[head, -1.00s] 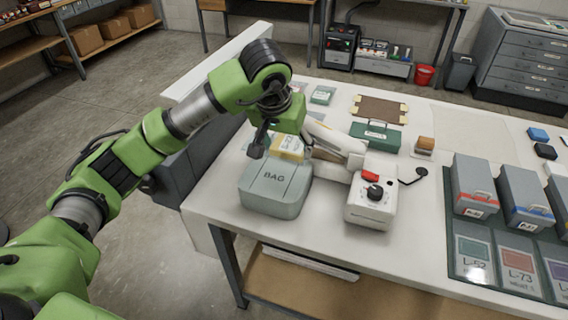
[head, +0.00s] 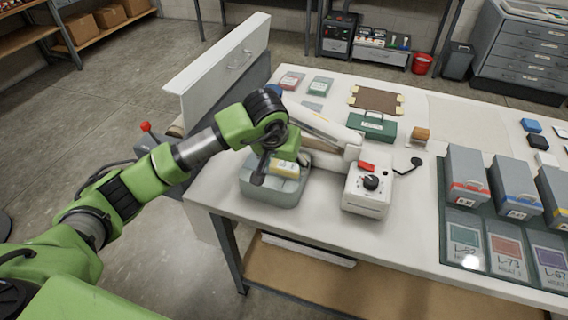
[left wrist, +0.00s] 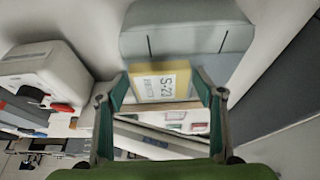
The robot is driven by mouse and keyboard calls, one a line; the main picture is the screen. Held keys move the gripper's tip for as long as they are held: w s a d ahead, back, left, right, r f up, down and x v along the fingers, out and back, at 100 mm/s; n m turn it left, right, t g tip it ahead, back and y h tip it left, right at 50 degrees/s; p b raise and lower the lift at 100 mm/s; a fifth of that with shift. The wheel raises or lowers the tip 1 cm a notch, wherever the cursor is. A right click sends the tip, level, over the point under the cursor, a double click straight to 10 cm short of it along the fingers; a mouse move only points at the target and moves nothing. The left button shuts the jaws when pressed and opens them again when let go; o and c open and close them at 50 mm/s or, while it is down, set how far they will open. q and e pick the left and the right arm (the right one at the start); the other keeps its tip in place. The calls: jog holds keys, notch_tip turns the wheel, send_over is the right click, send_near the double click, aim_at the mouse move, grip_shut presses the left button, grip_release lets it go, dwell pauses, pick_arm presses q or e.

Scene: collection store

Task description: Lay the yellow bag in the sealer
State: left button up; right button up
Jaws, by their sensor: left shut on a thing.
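The yellow bag (head: 284,168), a small flat pack with a white label, is held in my left gripper (head: 273,172). In the left wrist view the bag (left wrist: 158,76) sits between the two fingers (left wrist: 163,92), its label reading S-23. The sealer (head: 368,189) is a white machine with a black knob and a red switch. Its long white arm (head: 322,127) extends to the back left, and my gripper partly hides that side. The gripper and bag are in front of the sealer's arm, over the grey bag box (head: 262,193). My right gripper is not in view.
A white panel (head: 220,65) rises at the table's left.

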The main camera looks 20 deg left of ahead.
pick_arm(q)
jog(key=o, duration=1.2)
jog(key=shift+c, duration=0.2)
jog(key=shift+o, duration=0.3)
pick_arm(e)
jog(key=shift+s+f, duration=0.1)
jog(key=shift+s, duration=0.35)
pick_arm(q)
jog(key=shift+r+p, duration=0.15)
jog(key=shift+p, duration=0.15)
jog(key=shift+r, duration=0.25)
jog(key=b+v, duration=0.2)
jog(key=v, duration=0.9)
jog(key=shift+s+r+b, duration=0.2)
jog(key=shift+b, duration=0.2)
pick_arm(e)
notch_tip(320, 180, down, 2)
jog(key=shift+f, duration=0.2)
